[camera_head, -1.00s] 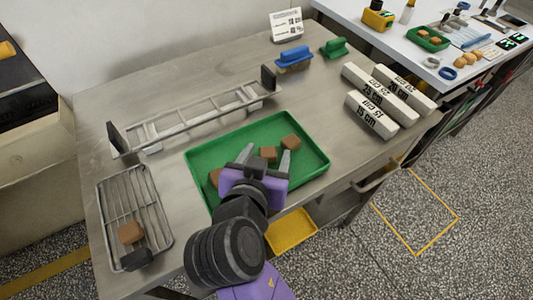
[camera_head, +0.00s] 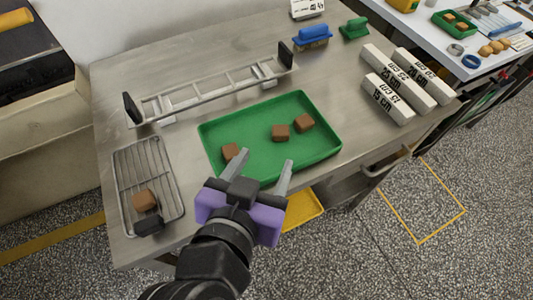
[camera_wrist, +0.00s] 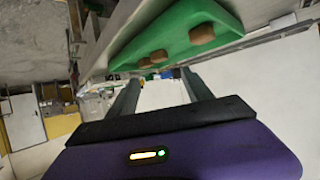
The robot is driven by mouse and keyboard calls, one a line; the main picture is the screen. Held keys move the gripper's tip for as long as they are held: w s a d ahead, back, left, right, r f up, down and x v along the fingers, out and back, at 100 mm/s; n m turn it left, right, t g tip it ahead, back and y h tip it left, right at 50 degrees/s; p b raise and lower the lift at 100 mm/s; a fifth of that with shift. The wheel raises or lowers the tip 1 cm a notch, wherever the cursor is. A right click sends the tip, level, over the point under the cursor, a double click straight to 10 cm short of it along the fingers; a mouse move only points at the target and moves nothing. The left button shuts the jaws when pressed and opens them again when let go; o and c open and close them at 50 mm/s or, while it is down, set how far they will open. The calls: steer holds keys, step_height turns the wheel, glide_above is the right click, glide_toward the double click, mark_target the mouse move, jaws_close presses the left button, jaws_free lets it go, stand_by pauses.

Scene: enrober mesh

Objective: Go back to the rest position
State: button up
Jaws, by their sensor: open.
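My gripper (camera_head: 259,172) is open and empty, with its fingers at the front edge of the green tray (camera_head: 331,147). The gripper's fingers (camera_wrist: 162,84) also show in the wrist view, spread apart with nothing between them. The tray (camera_wrist: 160,27) shows at the top of that view. Three brown blocks lie in the tray: one at the left (camera_head: 231,151), one in the middle (camera_head: 280,132) and one at the right (camera_head: 304,123). Another brown block (camera_head: 144,199) sits on the wire mesh rack at the left.
The wire rack (camera_head: 150,160) lies on the steel table (camera_head: 200,65). Behind the tray is a long metal frame (camera_head: 205,93). White labelled bars (camera_head: 400,80), a blue brush (camera_head: 311,38) and a green brush (camera_head: 355,28) are at the right. A yellow bin (camera_head: 304,205) is below the front edge.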

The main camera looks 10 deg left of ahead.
stand_by(0.5)
steer(key=w+a+r+n+t+y, duration=0.1)
steer(key=a+r+n+t+y, duration=0.25)
steer(key=a+n+y, duration=0.35)
steer(key=s+d+f+n+y, duration=0.1)
steer(key=s+d+f+n+g+y, duration=0.1)
steer(key=d+f+y, duration=0.1)
steer(key=shift+f+n+p, duration=0.1)
steer(key=shift+n+p, duration=0.2)
steer(key=shift+p, duration=0.05)
steer(key=s+d+f+m+h+p, duration=0.1)
steer(key=s+d+f+m+h, duration=0.2)
steer(key=s+d, duration=0.6)
steer(key=s+d+f+m+h+p, duration=0.1)
steer(key=s+d+f+m+h, duration=0.3)
steer(key=s+d, duration=0.6)
steer(key=d+h, duration=0.1)
steer(key=d, duration=0.8)
steer(key=shift+s+m, duration=0.3)
steer(key=shift+m, duration=0.1)
